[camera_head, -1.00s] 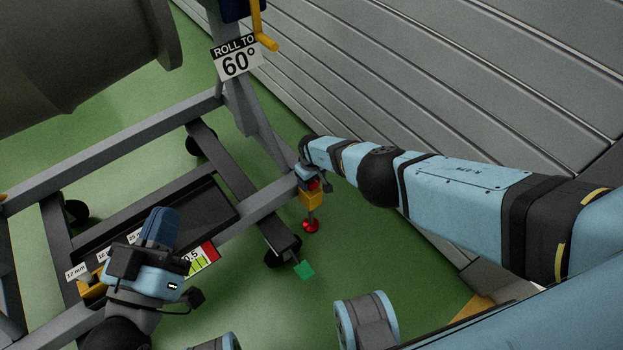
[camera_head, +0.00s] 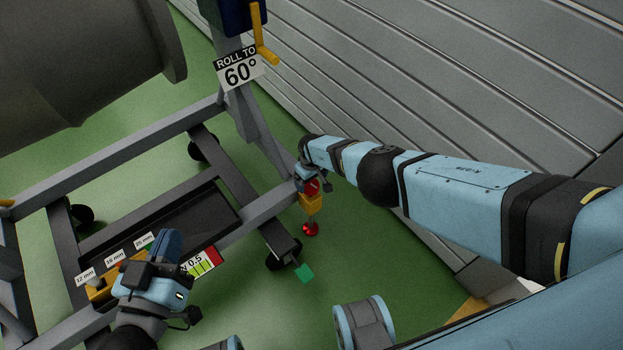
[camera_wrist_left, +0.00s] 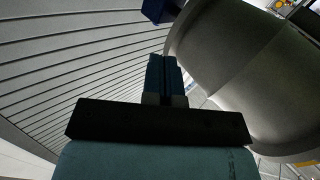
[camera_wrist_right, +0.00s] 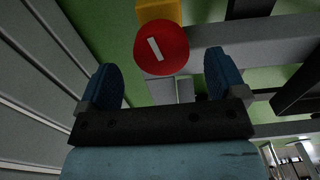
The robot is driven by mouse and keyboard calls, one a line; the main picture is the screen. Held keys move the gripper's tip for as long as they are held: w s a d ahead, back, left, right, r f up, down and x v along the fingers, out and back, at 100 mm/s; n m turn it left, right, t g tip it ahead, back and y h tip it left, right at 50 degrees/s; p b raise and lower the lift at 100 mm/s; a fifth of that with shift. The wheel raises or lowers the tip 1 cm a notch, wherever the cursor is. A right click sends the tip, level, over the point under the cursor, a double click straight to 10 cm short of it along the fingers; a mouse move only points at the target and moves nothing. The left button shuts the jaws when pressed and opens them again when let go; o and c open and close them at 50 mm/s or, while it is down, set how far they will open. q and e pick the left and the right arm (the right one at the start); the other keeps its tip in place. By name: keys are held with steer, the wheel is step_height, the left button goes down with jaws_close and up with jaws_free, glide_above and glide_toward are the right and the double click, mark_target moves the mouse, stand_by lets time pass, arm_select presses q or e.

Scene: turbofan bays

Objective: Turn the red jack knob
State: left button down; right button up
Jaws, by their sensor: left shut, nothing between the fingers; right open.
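The red jack knob (camera_wrist_right: 161,47) is a round disc with a white bar mark, tilted in the right wrist view. It sits at the end of a yellow block (camera_wrist_right: 158,10). My right gripper (camera_wrist_right: 162,66) is open, with one finger on each side of the knob in that view; contact cannot be seen. In the head view, my right gripper (camera_head: 308,174) is at the stand's corner and mostly hides the knob (camera_head: 313,186). My left gripper (camera_head: 168,246) is shut and empty, over the stand's near rail. Its closed fingers show in the left wrist view (camera_wrist_left: 162,70).
A red foot (camera_head: 310,230) hangs below the yellow block (camera_head: 311,203). The grey stand (camera_head: 262,208) carries a dark tray, size labels and a "ROLL TO 60°" sign (camera_head: 239,72). A green square (camera_head: 304,274) is near a caster. A slatted wall (camera_head: 430,90) is at right.

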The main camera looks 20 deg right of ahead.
mark_target(312, 185)
step_height(312, 185, up, 5)
steer(key=p, duration=0.4)
arm_select(q)
steer(key=s+a+f+g+y+p, duration=0.3)
steer(key=a+f+g+p, duration=0.1)
steer(key=f, duration=0.3)
steer(key=shift+a+g+p, duration=0.3)
steer(key=shift+p, duration=0.1)
arm_select(e)
steer(key=shift+r, duration=2.35)
arm_select(q)
steer(key=shift+f, duration=0.15)
